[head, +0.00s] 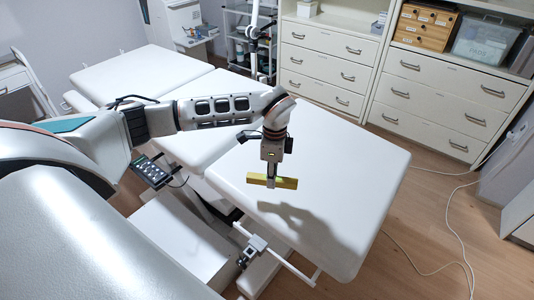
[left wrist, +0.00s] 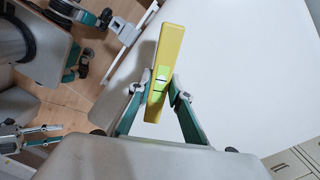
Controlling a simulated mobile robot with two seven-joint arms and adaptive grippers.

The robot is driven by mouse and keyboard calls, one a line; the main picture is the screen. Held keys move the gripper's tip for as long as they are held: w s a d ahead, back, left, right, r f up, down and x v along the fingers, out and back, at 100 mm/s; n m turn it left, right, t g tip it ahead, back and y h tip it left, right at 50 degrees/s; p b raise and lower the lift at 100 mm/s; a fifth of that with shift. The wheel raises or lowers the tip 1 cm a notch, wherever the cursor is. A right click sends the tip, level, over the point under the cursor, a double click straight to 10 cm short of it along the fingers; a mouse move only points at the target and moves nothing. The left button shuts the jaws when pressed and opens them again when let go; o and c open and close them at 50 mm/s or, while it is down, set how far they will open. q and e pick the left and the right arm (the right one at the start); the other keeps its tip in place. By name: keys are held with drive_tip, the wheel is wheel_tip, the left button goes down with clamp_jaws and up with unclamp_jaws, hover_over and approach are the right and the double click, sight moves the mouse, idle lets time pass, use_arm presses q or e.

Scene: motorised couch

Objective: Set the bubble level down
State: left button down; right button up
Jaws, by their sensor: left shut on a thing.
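The bubble level (head: 287,182) is a yellow bar with a green vial. My left gripper (head: 271,177) points down over the near section of the white couch (head: 350,165) and is shut on the level near its middle. The level looks roughly horizontal and above the couch, with a shadow below. In the left wrist view the level (left wrist: 167,50) lies between the two teal fingers of the left gripper (left wrist: 161,88). My right gripper (left wrist: 42,136) shows at the left edge of that view, fingers apart and empty; it is outside the head view.
A keypad handset (head: 152,171) hangs at the couch's left side. Metal frame parts (head: 255,247) stick out below the near edge. White drawer cabinets (head: 440,100) stand behind, and a white cable (head: 455,225) lies on the floor. The couch top around the gripper is clear.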

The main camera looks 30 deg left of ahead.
use_arm(q)
drive_tip(key=shift+m, duration=0.6)
drive_tip(key=w+a+f+b, duration=0.1)
drive_tip(key=w+a, duration=0.1)
drive_tip(key=w+a+f+b, duration=0.1)
drive_tip(key=w+a, duration=0.1)
drive_tip(key=w+a+f+b, duration=0.1)
drive_tip(key=w+a, duration=0.1)
drive_tip(key=shift+w+f, duration=0.1)
drive_tip(key=shift+f, duration=0.05)
wheel_tip(320, 180, down, 2)
drive_tip(key=shift+f+b, duration=0.15)
drive_tip(key=shift+b, duration=1.05)
drive_tip(key=shift+f, duration=0.15)
use_arm(e)
drive_tip(key=shift+s+a+f, duration=0.1)
drive_tip(key=shift+a+f, duration=0.1)
drive_tip(key=shift+f, duration=0.7)
drive_tip(key=shift+s+a+f, duration=0.1)
drive_tip(key=shift+a+f, duration=0.05)
drive_tip(key=shift+f, duration=0.75)
drive_tip(key=shift+s+a+f, duration=0.1)
drive_tip(key=shift+a+f, duration=0.1)
drive_tip(key=shift+f, duration=0.7)
